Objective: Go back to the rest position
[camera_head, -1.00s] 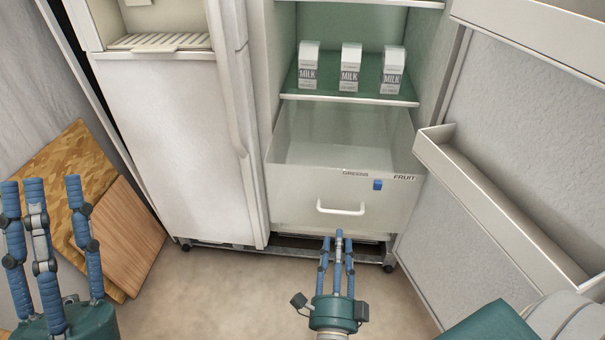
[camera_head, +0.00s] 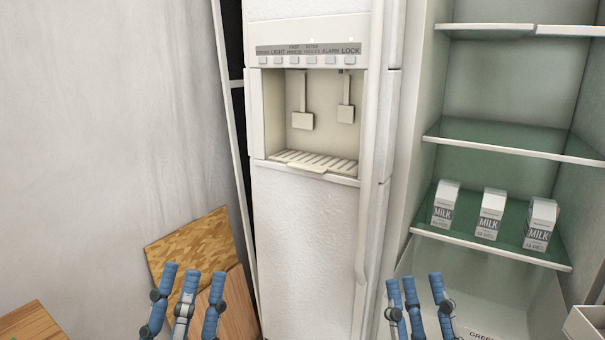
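My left gripper (camera_head: 185,300) is at the lower left, in front of the wooden boards. Its blue fingers point up and stand apart, with nothing between them. My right gripper (camera_head: 419,305) is at the bottom, in front of the fridge between its closed door and the pulled-out drawer. Its blue fingers are spread with gaps and hold nothing. The palms of both grippers are cut off by the bottom edge. The fridge's left door (camera_head: 305,240) is shut. The right compartment is open, and three milk cartons (camera_head: 490,214) stand on its lower green shelf (camera_head: 555,252).
The drawer (camera_head: 480,290) below the shelf sticks out, mostly cut off. Part of a white door bin (camera_head: 588,325) shows at the lower right. Boards (camera_head: 190,250) lean against the grey wall (camera_head: 110,130). A wooden surface (camera_head: 30,322) is at the bottom left corner.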

